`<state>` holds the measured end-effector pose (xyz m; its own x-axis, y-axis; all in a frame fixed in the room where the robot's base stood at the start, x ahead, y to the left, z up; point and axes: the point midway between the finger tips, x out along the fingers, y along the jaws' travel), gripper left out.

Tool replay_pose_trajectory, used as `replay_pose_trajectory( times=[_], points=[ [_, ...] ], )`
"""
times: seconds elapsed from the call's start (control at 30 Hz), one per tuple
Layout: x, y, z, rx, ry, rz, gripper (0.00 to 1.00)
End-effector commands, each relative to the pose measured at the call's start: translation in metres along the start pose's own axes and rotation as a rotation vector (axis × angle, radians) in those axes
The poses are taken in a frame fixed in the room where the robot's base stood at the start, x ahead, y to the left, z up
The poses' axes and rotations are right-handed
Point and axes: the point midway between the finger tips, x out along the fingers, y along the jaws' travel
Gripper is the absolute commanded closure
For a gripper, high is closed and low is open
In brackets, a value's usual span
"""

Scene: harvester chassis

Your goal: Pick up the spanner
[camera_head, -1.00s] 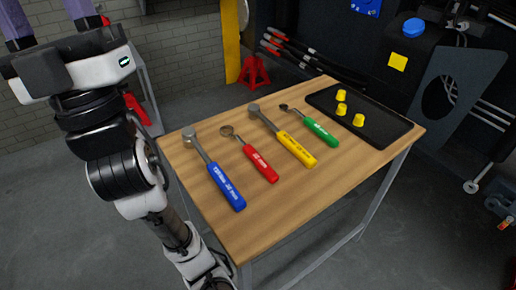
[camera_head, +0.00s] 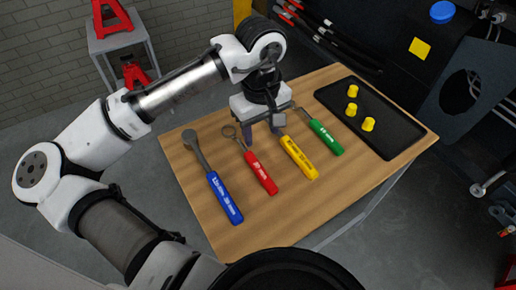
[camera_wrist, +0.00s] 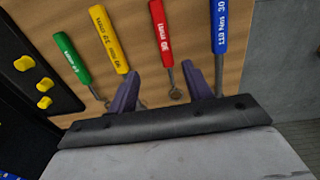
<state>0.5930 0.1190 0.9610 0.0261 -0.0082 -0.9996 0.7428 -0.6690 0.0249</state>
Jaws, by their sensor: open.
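Several hand tools lie in a row on the wooden table. The red-handled spanner (camera_head: 261,172) has a thin metal shaft and a ring-like head; it also shows in the wrist view (camera_wrist: 161,30). A blue-handled tool (camera_head: 224,198) lies left of it, yellow-handled (camera_head: 298,157) and green-handled (camera_head: 326,137) tools right of it. My gripper (camera_head: 262,137) is open and empty above the table, pointing down near the red and yellow tools' metal ends. In the wrist view, the red spanner's shaft shows between my fingers (camera_wrist: 162,68); its head is close to the gripper body. The arm hides the yellow tool's head.
A black tray (camera_head: 393,143) with yellow pieces (camera_head: 352,107) sits at the table's right end. The table's (camera_head: 310,210) front part is bare. Dark machinery stands behind at right. Red stands (camera_head: 110,18) are at the back left.

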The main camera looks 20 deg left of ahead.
Motion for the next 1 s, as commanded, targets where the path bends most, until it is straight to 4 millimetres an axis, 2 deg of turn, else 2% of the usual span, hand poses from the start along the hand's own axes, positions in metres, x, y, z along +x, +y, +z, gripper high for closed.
replay_pose_trajectory(
  times=[0.1,0.4,0.67,1.0],
  points=[
    [0.015,-0.008,0.001,-0.02,-0.016,-0.034,0.5],
    [0.072,-0.008,0.001,-0.017,-0.015,-0.028,0.5],
    [0.09,-0.008,0.0,-0.015,-0.013,-0.027,0.5],
    [0.133,-0.007,-0.006,-0.014,-0.013,-0.026,0.5]
  ],
)
